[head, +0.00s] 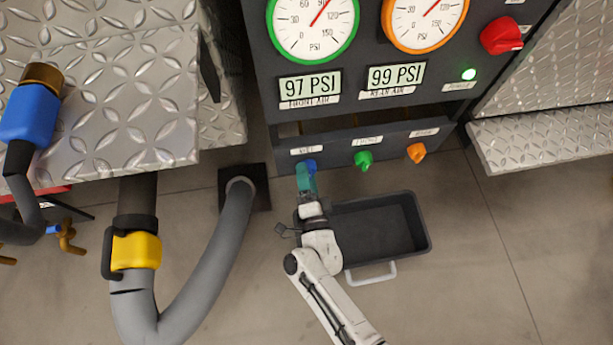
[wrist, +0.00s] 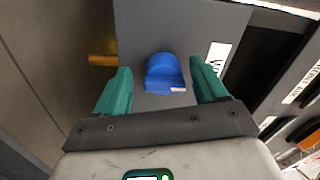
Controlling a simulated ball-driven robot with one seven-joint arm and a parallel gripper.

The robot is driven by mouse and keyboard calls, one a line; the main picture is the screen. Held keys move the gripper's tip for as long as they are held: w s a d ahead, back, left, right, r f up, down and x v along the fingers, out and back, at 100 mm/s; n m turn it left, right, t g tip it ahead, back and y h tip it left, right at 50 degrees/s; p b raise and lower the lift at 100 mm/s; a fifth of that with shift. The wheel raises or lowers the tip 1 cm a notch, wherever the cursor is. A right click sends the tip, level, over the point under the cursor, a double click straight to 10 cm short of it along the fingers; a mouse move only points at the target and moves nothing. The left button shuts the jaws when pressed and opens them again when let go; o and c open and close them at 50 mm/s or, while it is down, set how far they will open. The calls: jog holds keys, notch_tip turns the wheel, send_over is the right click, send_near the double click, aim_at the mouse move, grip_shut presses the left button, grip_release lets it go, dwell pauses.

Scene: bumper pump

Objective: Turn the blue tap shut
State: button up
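The blue tap (head: 310,165) is on the dark panel's lower strip, at the left of a row of coloured knobs. In the wrist view the blue tap (wrist: 165,73) sits between and just beyond my two teal fingers. My gripper (wrist: 162,85) is open, with a clear gap on both sides of the tap. In the head view my gripper (head: 306,178) reaches up to the panel from below and partly covers the tap.
A green knob (head: 363,159) and an orange knob (head: 416,152) sit right of the tap. A black tray (head: 428,238) lies on the floor beneath. A grey hose (head: 232,225) stands to the left. Diamond-plate steps (head: 150,140) flank the panel.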

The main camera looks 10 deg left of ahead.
jog(key=p+v, duration=0.2)
jog(key=v, duration=0.8)
jog(key=shift+s, duration=0.4)
jog(key=shift+d+f, duration=0.1)
